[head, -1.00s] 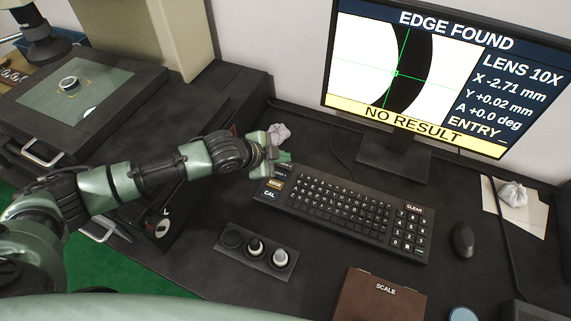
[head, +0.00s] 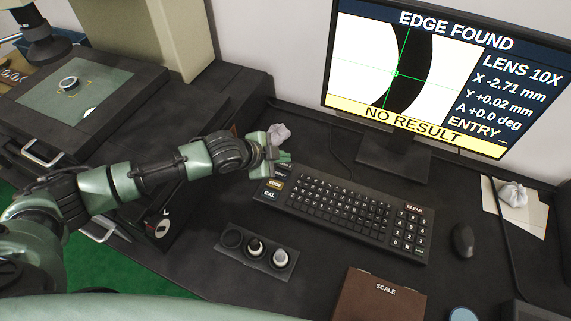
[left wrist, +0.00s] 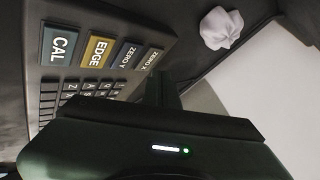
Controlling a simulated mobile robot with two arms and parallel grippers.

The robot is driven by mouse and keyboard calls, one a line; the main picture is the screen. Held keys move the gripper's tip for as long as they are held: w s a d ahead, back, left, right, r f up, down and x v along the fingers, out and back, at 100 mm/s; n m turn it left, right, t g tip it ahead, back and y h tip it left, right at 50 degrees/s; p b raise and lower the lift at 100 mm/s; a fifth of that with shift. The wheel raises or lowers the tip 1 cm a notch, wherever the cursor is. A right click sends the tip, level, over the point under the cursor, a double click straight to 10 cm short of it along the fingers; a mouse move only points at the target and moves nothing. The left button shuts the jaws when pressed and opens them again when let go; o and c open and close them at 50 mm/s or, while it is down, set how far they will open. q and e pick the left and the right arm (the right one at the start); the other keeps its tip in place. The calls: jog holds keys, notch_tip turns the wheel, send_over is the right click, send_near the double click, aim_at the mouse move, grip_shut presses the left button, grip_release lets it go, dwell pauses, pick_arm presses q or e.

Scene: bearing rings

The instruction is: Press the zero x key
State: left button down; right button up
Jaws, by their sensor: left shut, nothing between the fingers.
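The black keyboard (head: 336,207) lies on the dark desk in front of the monitor. In the left wrist view, its left-hand column of large keys shows the CAL key (left wrist: 61,45), the yellow EDGE key (left wrist: 99,48), the ZERO Y key (left wrist: 130,54) and the dark ZERO X key (left wrist: 152,60). My left gripper (head: 284,158) is shut and empty at the keyboard's far left corner. Its fingertips (left wrist: 163,84) are close beside the ZERO X key; I cannot tell whether they touch it. In the head view the gripper hides part of that corner. My right gripper is not in view.
The monitor (head: 420,75) reads EDGE FOUND, X -2.71 mm, NO RESULT. Crumpled paper (head: 279,132) lies behind the gripper. A knob panel (head: 257,250), a brown SCALE case (head: 377,296) and a mouse (head: 463,240) surround the keyboard. Bare desk lies between them.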

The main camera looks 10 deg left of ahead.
aim_at(283, 167)
pick_arm(q)
jog(key=shift+f, duration=0.2)
dwell(0.4)
jog(key=shift+f, duration=0.2)
jog(key=shift+f, duration=0.4)
dwell(0.7)
jog(key=shift+r+p, duration=0.8)
jog(key=shift+p, duration=0.15)
notch_tip(283, 167, up, 5)
jog(key=p, duration=0.5)
